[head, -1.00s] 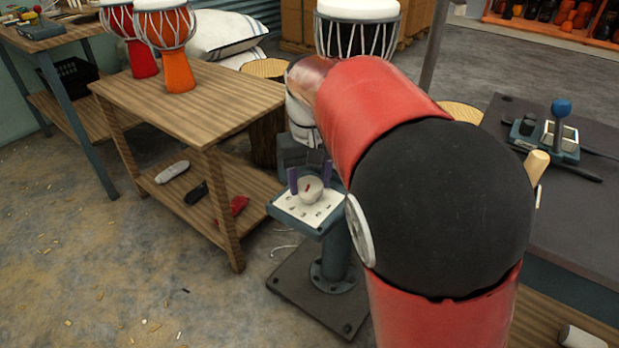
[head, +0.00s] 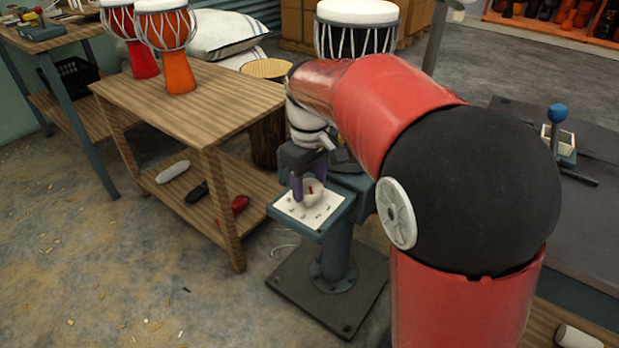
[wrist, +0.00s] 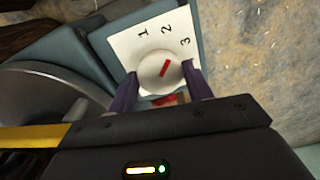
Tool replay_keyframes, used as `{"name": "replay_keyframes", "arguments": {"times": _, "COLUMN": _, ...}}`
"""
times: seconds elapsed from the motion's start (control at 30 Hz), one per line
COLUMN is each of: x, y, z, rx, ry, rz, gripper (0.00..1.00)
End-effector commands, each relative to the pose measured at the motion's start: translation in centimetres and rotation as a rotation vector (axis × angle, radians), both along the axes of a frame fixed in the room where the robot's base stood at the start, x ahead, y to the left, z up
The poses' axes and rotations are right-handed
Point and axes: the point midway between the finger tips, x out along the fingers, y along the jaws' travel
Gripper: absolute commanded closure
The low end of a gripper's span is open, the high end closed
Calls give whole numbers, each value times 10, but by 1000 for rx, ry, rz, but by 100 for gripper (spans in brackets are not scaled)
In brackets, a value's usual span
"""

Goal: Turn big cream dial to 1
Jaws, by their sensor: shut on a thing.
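The big cream dial (head: 313,192) stands on a white numbered plate (head: 325,207) on top of a blue-grey pedestal. In the wrist view the dial (wrist: 153,78) carries a red mark. The mark points up and right, between the 2 and the 3 and closer to the 3; the 1 is further left. My gripper (wrist: 160,70) has its two purple fingers on opposite sides of the dial and is shut on it. In the head view my gripper (head: 308,183) is over the dial, and part of the dial is hidden behind a finger.
A wooden table (head: 205,98) with drums and a lower shelf stands left of the pedestal (head: 336,250). A dark bench (head: 590,200) with a blue-knobbed lever (head: 558,113) is at the right. Open floor lies at the front left.

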Motion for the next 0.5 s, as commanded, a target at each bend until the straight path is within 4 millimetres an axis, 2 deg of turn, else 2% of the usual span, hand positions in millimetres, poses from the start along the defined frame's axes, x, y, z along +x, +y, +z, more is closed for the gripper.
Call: {"name": "replay_keyframes", "arguments": {"times": 0.5, "x": 0, "y": -1, "z": 1, "rx": 1, "ry": 1, "rz": 487, "gripper": 73}}
